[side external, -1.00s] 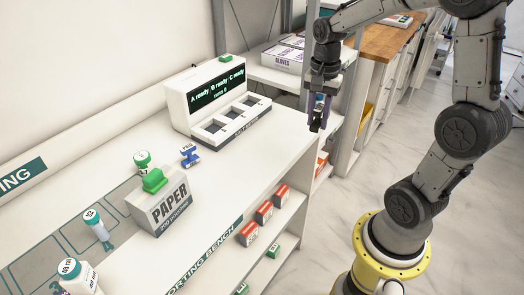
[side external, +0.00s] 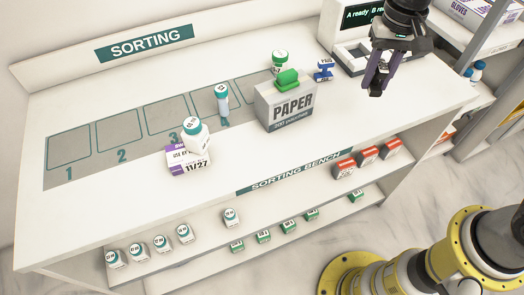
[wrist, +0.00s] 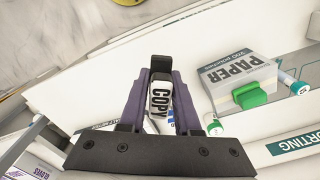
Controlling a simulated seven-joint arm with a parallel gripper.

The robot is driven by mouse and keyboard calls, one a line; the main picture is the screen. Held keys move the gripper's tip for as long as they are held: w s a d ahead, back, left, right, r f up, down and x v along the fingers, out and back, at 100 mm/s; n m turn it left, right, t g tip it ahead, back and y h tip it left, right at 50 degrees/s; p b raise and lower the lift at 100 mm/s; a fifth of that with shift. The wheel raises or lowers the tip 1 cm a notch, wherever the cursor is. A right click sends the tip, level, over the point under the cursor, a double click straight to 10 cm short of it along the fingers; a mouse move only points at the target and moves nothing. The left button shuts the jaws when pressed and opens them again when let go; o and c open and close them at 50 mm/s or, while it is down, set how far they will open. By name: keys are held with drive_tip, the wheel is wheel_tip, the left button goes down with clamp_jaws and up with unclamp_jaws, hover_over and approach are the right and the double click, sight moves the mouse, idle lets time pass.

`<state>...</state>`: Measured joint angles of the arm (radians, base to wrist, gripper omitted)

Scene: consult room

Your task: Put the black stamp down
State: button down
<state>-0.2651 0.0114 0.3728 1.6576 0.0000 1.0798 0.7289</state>
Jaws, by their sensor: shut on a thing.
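The black stamp shows in the wrist view as a black block with a white face lettered COPY (wrist: 160,97), between the fingers of my gripper (wrist: 161,85). My gripper is shut on it. A green stamp (side external: 288,80) sits on the PAPER box (side external: 285,110).
The device with a dark screen (side external: 358,15) stands behind my gripper. The bench front right is clear.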

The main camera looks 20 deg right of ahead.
drive_tip(key=s+a+n, duration=0.3)
drive_tip(key=a+n, duration=0.1)
drive_tip(key=a, duration=0.7)
drive_tip(key=n, duration=0.1)
hover_over(253, 154)
drive_tip(key=f, duration=1)
drive_tip(key=shift+s+d+f, duration=0.2)
drive_tip(key=shift+f, duration=0.05)
drive_tip(key=shift+w+a+f, duration=0.1)
drive_tip(key=shift+f, duration=0.1)
drive_tip(key=shift+w+f, duration=0.1)
drive_tip(key=shift+f, duration=1.55)
